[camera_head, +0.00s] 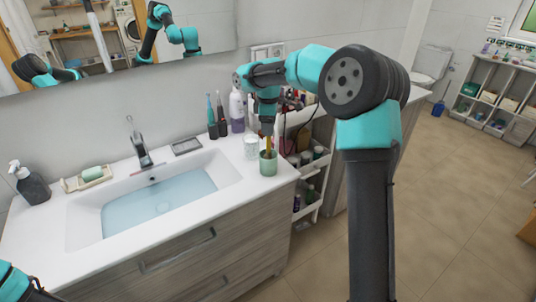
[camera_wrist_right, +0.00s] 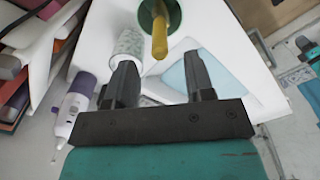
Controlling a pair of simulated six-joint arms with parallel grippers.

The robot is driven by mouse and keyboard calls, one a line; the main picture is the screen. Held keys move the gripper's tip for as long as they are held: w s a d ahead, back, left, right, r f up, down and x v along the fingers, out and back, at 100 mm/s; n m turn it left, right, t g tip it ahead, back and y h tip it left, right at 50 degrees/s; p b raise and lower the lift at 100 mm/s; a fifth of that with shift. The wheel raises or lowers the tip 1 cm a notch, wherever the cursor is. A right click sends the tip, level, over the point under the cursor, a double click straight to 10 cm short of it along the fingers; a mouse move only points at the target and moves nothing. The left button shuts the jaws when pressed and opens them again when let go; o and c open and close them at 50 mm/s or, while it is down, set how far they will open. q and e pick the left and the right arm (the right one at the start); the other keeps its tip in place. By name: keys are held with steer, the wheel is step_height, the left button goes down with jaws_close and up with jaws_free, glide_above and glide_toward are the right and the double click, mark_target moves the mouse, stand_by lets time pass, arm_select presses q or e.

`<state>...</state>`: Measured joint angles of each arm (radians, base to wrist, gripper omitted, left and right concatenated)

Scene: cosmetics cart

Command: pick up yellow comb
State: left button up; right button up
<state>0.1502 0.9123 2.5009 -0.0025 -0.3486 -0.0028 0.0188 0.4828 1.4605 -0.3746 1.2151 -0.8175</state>
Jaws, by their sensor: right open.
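The yellow comb (camera_head: 268,144) stands in a green cup (camera_head: 268,166) at the right front corner of the white counter. In the right wrist view the yellow comb (camera_wrist_right: 159,40) rises from the round green cup (camera_wrist_right: 172,12), in line with the gap between my fingers. My right gripper (camera_head: 267,126) points down over the cup. Its two fingers are apart in the right wrist view (camera_wrist_right: 160,72), with nothing held between them. The comb's lower part is hidden in the cup. Only a teal piece of my left arm shows at the lower left; its gripper is out of view.
A white patterned cup (camera_head: 251,147) stands close behind the green cup. Toothbrushes (camera_head: 221,112) and a purple-white bottle (camera_head: 237,110) stand near the wall. The sink (camera_head: 160,200) lies to the left. A cart with cosmetics (camera_head: 311,180) stands right of the counter.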

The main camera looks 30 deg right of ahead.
glide_above(268, 152)
steer(key=shift+w+d+f, duration=0.15)
steer(key=shift+w+f, duration=0.05)
steer(key=shift+f, duration=1.1)
steer(key=shift+w+d+f, duration=0.1)
steer(key=shift+w+f, duration=0.1)
steer(key=shift+f, duration=1.1)
jaws_close()
